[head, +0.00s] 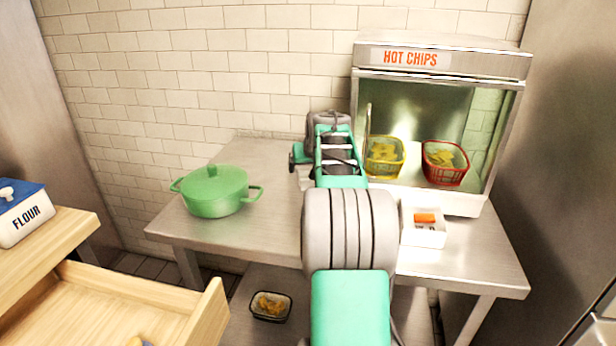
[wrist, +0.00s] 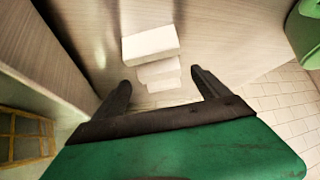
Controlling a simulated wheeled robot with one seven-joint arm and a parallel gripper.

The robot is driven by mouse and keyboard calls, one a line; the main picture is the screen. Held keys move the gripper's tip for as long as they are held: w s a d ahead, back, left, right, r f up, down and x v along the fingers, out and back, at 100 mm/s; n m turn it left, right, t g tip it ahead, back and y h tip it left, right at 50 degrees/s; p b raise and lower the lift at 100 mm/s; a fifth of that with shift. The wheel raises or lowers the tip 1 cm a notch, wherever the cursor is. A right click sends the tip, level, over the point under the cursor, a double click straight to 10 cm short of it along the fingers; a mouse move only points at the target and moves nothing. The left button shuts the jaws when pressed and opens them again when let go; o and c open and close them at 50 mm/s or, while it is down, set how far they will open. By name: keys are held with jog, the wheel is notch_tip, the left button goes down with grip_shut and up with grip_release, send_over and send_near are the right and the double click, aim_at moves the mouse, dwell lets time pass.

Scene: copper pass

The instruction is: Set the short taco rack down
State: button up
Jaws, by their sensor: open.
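A pale, stepped block that looks like the short taco rack (wrist: 150,44) stands on the steel table in the wrist view. It is just beyond the fingertips and appears apart from them. My gripper (wrist: 161,80) is open, with one dark finger on each side of the rack's lower steps and nothing clamped between them. In the head view my arm reaches over the table, and its own links hide the fingertips and most or all of the rack.
A green lidded pot (head: 215,191) stands left on the steel table (head: 262,236). The hot chips cabinet (head: 442,62) stands right, holding a yellow basket (head: 383,170) and a red basket (head: 446,178). A white box (head: 423,236) sits before it. An open wooden drawer (head: 110,312) juts out lower left.

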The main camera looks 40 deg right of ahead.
aim_at(308, 169)
jog(key=x, duration=0.3)
jog(key=shift+w+f, duration=0.1)
jog(key=c, duration=1.7)
